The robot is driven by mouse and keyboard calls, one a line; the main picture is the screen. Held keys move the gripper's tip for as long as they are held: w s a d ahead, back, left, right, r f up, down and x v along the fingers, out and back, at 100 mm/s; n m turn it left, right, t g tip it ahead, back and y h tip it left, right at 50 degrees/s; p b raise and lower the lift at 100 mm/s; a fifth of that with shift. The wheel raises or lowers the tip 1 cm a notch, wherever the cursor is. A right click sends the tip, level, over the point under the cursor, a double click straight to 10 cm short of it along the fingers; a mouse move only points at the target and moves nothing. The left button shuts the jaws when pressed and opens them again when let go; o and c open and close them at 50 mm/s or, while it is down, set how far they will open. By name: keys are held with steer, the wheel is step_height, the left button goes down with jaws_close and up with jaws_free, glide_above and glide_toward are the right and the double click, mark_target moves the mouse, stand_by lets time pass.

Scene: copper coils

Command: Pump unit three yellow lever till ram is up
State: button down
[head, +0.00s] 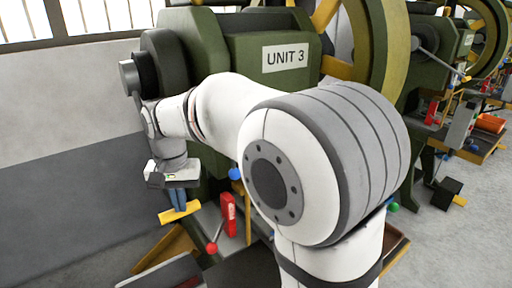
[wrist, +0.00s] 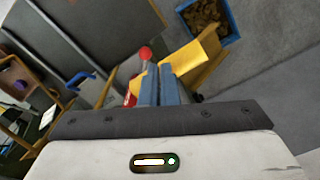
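Unit three is the green press (head: 240,45) with a "UNIT 3" plate (head: 286,57) in the head view. My gripper (head: 178,208) points down at its lower left, with its blue fingers close together and nothing seen between them. I cannot make out the ram; my arm hides part of the press.
A red-knobbed lever (head: 212,247) and a red block (head: 229,213) are right of the gripper. The red knob (wrist: 146,53) also shows near the fingertips. A blue bin (wrist: 232,12) of copper-coloured pieces stands on the floor. More presses line the right.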

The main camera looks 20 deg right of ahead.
steer(key=shift+w+a+f, duration=0.1)
steer(key=shift+w+f, duration=0.1)
steer(key=shift+f, duration=0.45)
steer(key=shift+w+a+f, duration=0.1)
steer(key=shift+w+f, duration=0.05)
steer(key=shift+f, duration=0.45)
steer(key=shift+r, duration=0.25)
steer(key=s+d+r+p, duration=0.1)
steer(key=s+r+p, duration=0.2)
steer(key=r, duration=0.3)
steer(key=s+d+r+p, duration=0.1)
steer(key=s+r+p, duration=0.2)
steer(key=r+p, duration=0.2)
step_height(320, 180, up, 3)
steer(key=shift+s+f+p, duration=0.2)
steer(key=shift+s+p, duration=0.2)
steer(key=shift+w+f+b, duration=0.25)
steer(key=shift+f+b, duration=0.15)
steer(key=shift+f, duration=0.35)
